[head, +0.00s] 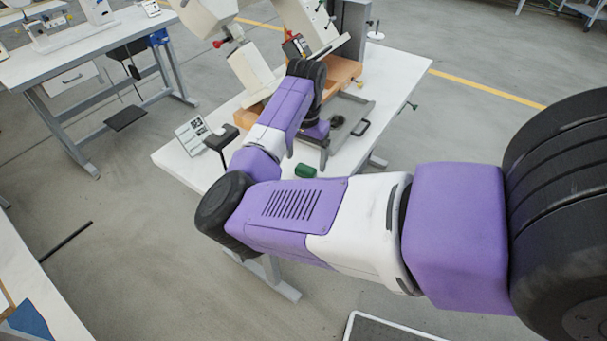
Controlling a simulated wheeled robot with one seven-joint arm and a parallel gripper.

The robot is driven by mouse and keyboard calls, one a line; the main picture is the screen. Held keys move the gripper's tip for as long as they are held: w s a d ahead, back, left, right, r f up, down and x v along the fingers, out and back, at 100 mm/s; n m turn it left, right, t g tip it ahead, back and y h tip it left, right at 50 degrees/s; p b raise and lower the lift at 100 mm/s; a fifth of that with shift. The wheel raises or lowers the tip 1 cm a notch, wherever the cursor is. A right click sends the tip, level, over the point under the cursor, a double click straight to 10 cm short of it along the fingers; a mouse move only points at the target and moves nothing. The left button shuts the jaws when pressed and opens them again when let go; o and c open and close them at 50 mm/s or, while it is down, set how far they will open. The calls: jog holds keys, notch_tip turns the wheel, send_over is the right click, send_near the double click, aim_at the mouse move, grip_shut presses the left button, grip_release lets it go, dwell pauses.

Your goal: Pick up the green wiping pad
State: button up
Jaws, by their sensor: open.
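The green wiping pad (306,171) lies on the white table (176,160) near its front edge, just above my forearm in the head view. It looks like a small dark green block. My gripper (324,155) points down over the table, just right of the pad and slightly farther back. It is open and apart from the pad as far as I can see. The fingertips are small and partly lost against the grey metal behind them, so their height above the table is unclear.
The press (252,72) with its orange base stands behind my gripper. A grey tray (357,112) with a dark round piece lies to the right. A white card (192,134) and a dark-topped stand (221,138) are at left. A sewing table (75,60) stands farther left.

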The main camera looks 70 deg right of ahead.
aim_at(306, 168)
jog(key=shift+d+f+p, duration=0.1)
jog(key=shift+f+p, duration=0.2)
jog(key=shift+f, duration=2.4)
jog(key=c, duration=1.4)
jog(key=shift+c, duration=0.2)
jog(key=shift+r, duration=0.15)
notch_tip(306, 168, up, 20)
